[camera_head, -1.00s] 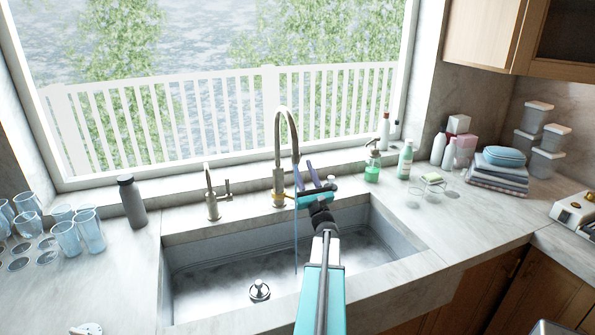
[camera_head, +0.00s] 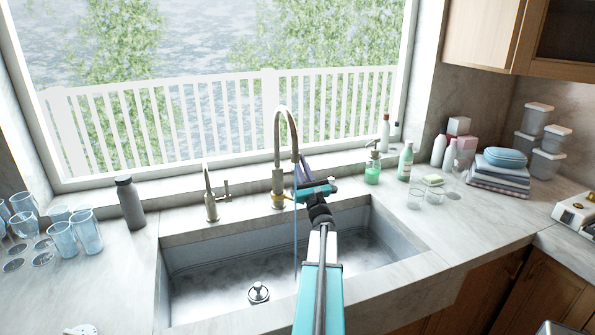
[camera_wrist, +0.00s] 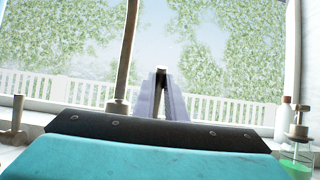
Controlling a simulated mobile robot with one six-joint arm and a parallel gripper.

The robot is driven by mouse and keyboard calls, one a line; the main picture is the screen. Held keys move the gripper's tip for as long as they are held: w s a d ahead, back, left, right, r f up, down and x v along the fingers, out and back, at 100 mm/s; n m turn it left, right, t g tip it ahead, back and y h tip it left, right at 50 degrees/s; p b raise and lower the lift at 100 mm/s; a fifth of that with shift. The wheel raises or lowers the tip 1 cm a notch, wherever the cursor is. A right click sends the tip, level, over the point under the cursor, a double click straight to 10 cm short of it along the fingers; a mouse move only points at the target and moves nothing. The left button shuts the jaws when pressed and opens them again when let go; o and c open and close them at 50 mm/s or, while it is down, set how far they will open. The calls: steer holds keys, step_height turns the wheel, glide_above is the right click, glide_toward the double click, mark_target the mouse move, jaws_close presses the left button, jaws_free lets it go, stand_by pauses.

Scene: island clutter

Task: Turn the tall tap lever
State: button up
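The tall tap (camera_head: 279,170) is a brushed-metal gooseneck behind the sink, with a gold-coloured part (camera_head: 279,197) low on its body. A thin blue stream (camera_head: 295,245) falls from the spout into the basin. My gripper (camera_head: 304,162) is just right of the tap body, its purple fingers close together and pointing up. In the wrist view my fingers (camera_wrist: 161,85) are nearly together, with the tap's neck (camera_wrist: 127,50) to their left.
A smaller tap (camera_head: 211,195) and a dark bottle (camera_head: 131,202) stand left. Several glasses (camera_head: 85,232) are at the far left. A green soap dispenser (camera_head: 373,170) and bottles stand right of my gripper. The sink (camera_head: 200,285) lies below my arm.

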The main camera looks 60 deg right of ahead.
steer(key=shift+d+r+g+p, duration=0.1)
steer(key=shift+r+g+p, duration=0.15)
steer(key=shift+p, duration=0.25)
jaws_close()
steer(key=shift+w+d+r+g+y+p, duration=0.15)
steer(key=shift+w+g+y+p, duration=0.2)
steer(key=shift+p, duration=0.3)
steer(key=shift+w+d+r+g+y+p, duration=0.2)
steer(key=shift+w+d+g+y+p, duration=0.4)
steer(key=shift+p, duration=2.1)
steer(key=shift+w+d+r+g+y+p, duration=0.3)
steer(key=shift+g+p, duration=0.5)
steer(key=shift+p, duration=1.9)
steer(key=shift+w+g+y, duration=0.3)
steer(key=shift+w+y, duration=0.05)
steer(key=shift+y, duration=0.2)
steer(key=o, duration=0.8)
jaws_free()
steer(key=shift+d, duration=0.1)
steer(key=shift+r, duration=0.1)
